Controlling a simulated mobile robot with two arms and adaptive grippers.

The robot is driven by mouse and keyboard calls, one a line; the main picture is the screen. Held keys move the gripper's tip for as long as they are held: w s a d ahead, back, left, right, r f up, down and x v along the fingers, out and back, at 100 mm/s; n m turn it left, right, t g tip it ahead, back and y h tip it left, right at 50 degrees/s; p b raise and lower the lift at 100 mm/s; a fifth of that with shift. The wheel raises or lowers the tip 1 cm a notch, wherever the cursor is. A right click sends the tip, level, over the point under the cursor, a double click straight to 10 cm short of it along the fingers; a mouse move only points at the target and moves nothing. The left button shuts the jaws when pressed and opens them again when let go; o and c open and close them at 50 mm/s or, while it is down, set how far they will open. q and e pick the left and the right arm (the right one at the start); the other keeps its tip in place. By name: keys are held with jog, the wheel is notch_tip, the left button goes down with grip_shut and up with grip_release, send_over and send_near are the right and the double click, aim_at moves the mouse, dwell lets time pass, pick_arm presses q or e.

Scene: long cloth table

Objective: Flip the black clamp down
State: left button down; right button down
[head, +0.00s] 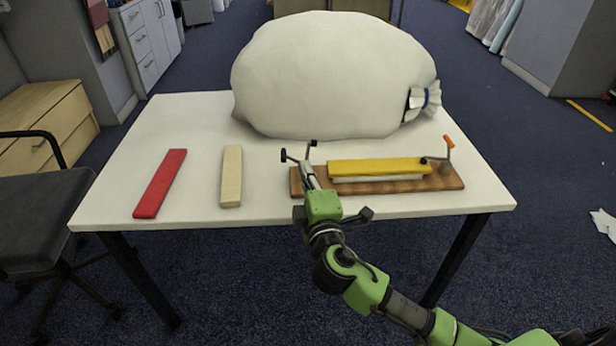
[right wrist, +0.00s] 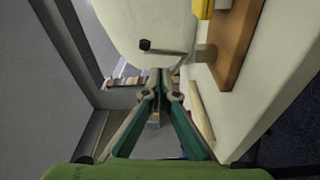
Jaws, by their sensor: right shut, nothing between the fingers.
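The black clamp (head: 313,144) stands at the left end of the brown wooden board (head: 450,184). Its thin lever with a black end sticks up above the board. In the right wrist view the clamp (right wrist: 146,45) shows as a black knob on a grey rod that reaches a pale block. My right gripper (head: 307,170) is at the board's left end, just beside the clamp, and hides its base. The fingers (right wrist: 160,74) are shut and empty; contact with the lever cannot be told. A yellow bar (head: 380,167) lies on the board. My left gripper does not show.
A clamp with an orange handle (head: 448,141) stands at the board's right end, its black tip at the yellow bar. A cream bar (head: 231,176) and a red bar (head: 160,184) lie to the left. A large white sack (head: 330,70) fills the back of the white table (head: 200,112).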

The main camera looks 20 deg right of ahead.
jog(key=w, duration=0.4)
jog(key=shift+w+d, duration=0.1)
jog(key=shift+d, duration=0.2)
jog(key=shift+w, duration=0.3)
jog(key=shift+w+d, duration=0.1)
jog(key=shift+w, duration=0.15)
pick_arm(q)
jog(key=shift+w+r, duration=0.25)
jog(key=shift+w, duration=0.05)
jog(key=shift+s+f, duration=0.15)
